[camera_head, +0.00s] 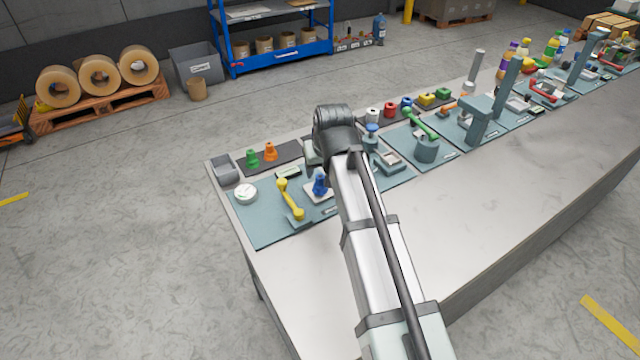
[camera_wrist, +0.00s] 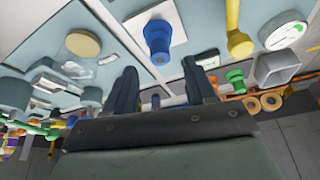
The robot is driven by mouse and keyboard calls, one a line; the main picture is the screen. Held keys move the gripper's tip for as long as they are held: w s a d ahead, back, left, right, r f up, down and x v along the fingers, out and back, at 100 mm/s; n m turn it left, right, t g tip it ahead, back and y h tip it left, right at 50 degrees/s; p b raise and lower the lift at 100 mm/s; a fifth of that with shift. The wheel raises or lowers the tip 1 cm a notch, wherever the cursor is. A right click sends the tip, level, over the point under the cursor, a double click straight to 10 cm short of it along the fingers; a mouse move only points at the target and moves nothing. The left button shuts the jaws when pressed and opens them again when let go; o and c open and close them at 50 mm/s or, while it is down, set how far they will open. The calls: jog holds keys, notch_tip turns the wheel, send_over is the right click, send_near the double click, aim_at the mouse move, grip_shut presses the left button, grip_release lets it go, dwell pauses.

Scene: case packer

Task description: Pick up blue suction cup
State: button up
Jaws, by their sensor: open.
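The blue suction cup (camera_head: 319,186) stands upright on a small white plate (camera_head: 310,195) on the nearest blue-grey mat, just left of my arm. In the wrist view the blue suction cup (camera_wrist: 158,38) lies beyond the fingertips, roughly in line with the gap between them. My gripper (camera_wrist: 160,68) is open and empty, its two dark fingers apart and not touching the cup. In the head view my own arm and wrist hide most of the gripper.
A round white disc (camera_head: 245,194), a grey bin (camera_head: 224,171), and green (camera_head: 252,158) and orange (camera_head: 270,152) suction cups are nearby. A grey fixture (camera_head: 388,161) stands right of my wrist. The bench front is clear.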

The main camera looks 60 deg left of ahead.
aim_at(321, 177)
jog(key=shift+d+x, duration=0.15)
jog(key=shift+x, duration=1.05)
jog(key=shift+d+x, duration=0.1)
jog(key=shift+x, duration=1.1)
jog(key=shift+s+f, duration=0.1)
jog(key=shift+s, duration=0.05)
grip_shut()
